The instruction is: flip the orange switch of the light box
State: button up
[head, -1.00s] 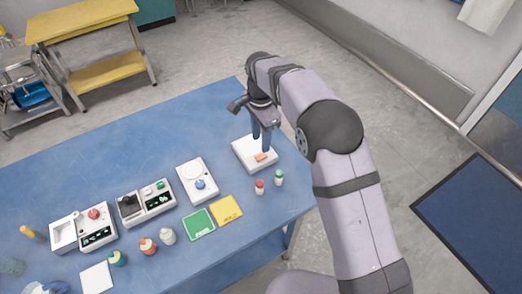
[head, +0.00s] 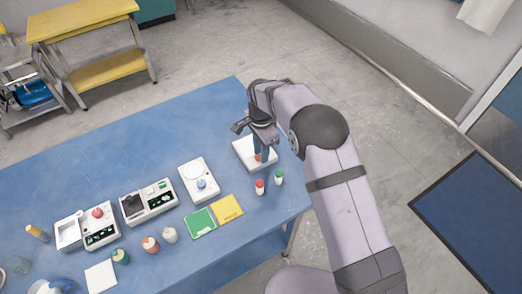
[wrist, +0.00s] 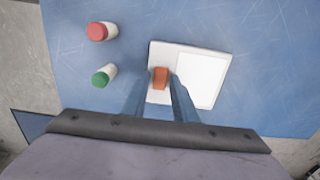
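The light box (head: 241,150) is a flat white box near the right edge of the blue table. In the wrist view, the box (wrist: 203,78) shows a large pale panel beside its orange switch (wrist: 160,77). The orange switch (head: 257,157) is partly hidden by my fingers in the head view. My gripper (head: 262,158) points down over the box; it also shows in the wrist view (wrist: 157,84). Its two blue-grey fingers are apart, one on each side of the switch. I cannot tell whether a finger touches the switch or the box.
A red-capped bottle (head: 260,187) and a green-capped bottle (head: 279,178) stand close to the box. Yellow (head: 228,208) and green (head: 201,223) squares lie further left. White devices, including one with a blue knob (head: 201,184), stand beyond. The table's far part is clear.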

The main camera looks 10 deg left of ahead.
grip_shut()
jog(key=shift+w+d+g+y, duration=0.25)
jog(key=shift+g+y, duration=0.45)
jog(key=shift+o, duration=2.2)
grip_release()
jog(key=shift+w+d+r+b, duration=0.15)
jog(key=shift+r+b, duration=0.25)
jog(key=shift+r, duration=0.8)
jog(key=shift+w+d+r+b, duration=0.15)
jog(key=shift+r+b, duration=0.25)
jog(key=shift+r, duration=0.8)
jog(key=shift+w+d+r+b, duration=0.15)
jog(key=shift+r+b, duration=0.25)
jog(key=shift+r, duration=0.8)
